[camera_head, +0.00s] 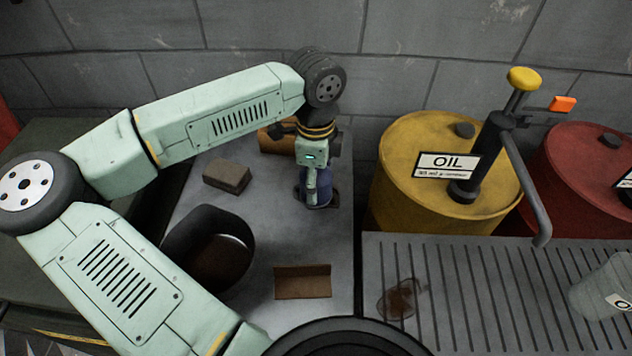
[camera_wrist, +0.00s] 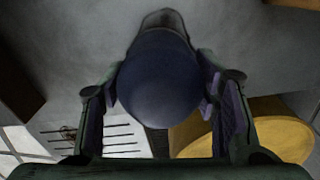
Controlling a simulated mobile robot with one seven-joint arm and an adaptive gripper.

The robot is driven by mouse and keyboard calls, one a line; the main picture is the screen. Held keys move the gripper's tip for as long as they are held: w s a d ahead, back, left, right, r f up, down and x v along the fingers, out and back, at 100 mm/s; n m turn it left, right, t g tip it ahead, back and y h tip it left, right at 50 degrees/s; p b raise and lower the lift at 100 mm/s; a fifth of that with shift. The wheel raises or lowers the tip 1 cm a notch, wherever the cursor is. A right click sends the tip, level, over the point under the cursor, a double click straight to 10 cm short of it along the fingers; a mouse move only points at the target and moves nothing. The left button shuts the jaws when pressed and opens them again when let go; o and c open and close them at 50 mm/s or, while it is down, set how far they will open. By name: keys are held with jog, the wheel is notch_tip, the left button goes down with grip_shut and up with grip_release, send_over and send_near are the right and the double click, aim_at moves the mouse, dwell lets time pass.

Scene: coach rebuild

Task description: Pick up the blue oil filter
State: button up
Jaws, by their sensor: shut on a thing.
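The blue oil filter (camera_head: 320,191) is near the right edge of the grey bench top, left of the yellow drum. In the wrist view, its round dark blue end (camera_wrist: 160,85) fills the space between the two fingers. My gripper (camera_head: 312,188) points down and is shut on the filter, with a finger on each side of it (camera_wrist: 158,97). The finger in front hides part of the filter in the head view. I cannot tell whether its base touches the bench.
On the bench (camera_head: 265,240) are a dark brown block (camera_head: 227,176), a black round container (camera_head: 208,248), a brown angled piece (camera_head: 303,282) and an orange-brown box (camera_head: 276,138) behind my gripper. The yellow oil drum (camera_head: 405,160) with a pump (camera_head: 490,150) stands close right, beside a ribbed tray (camera_head: 480,300).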

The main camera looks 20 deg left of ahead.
jog(key=c, duration=0.5)
jog(key=shift+r, duration=0.1)
